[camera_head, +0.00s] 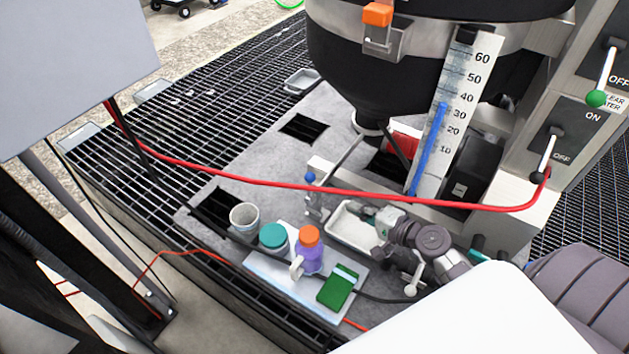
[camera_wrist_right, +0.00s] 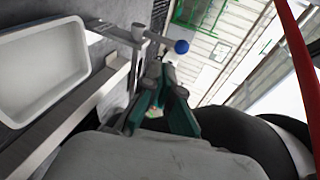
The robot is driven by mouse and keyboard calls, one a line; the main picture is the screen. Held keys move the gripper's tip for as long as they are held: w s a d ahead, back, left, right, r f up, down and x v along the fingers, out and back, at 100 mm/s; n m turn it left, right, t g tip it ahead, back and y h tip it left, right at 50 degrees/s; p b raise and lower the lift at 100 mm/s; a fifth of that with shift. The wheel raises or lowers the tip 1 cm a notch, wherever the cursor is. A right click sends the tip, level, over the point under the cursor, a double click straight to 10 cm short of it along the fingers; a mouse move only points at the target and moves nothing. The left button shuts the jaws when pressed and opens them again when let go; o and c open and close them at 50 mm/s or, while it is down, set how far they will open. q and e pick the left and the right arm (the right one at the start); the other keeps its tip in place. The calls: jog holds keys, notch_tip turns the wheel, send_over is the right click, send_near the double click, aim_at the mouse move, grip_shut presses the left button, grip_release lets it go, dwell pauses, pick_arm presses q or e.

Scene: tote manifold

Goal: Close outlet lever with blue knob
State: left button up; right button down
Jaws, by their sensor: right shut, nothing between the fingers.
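The outlet lever with the blue knob (camera_head: 310,177) stands at the near side of the vessel's outlet in the head view. In the right wrist view the blue knob (camera_wrist_right: 181,46) sits at the end of a thin grey lever arm (camera_wrist_right: 158,37). My right gripper (camera_head: 377,213) comes in from the right over the white tray, to the right of the lever. Its teal-tipped fingers (camera_wrist_right: 163,72) are shut and empty, just below the lever in the wrist view. I cannot tell whether they touch it. My left gripper is not in view.
A white tray (camera_head: 352,230) lies under my right gripper. A red hose (camera_head: 260,183) crosses above the deck close to the lever. A purple bottle (camera_head: 310,255), a teal-lidded jar (camera_head: 273,238), a cup (camera_head: 243,216) and a green box (camera_head: 340,287) stand nearby. The black vessel (camera_head: 385,75) rises behind.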

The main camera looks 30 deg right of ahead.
jog(key=p, duration=0.1)
send_near(310, 189)
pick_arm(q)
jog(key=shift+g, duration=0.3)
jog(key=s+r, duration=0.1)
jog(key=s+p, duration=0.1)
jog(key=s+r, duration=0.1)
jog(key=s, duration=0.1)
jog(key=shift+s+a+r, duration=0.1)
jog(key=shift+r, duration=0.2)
pick_arm(e)
jog(key=x, duration=0.6)
jog(key=shift+w+d+r, duration=0.15)
jog(key=shift+w+r, duration=0.15)
jog(key=shift+w, duration=0.15)
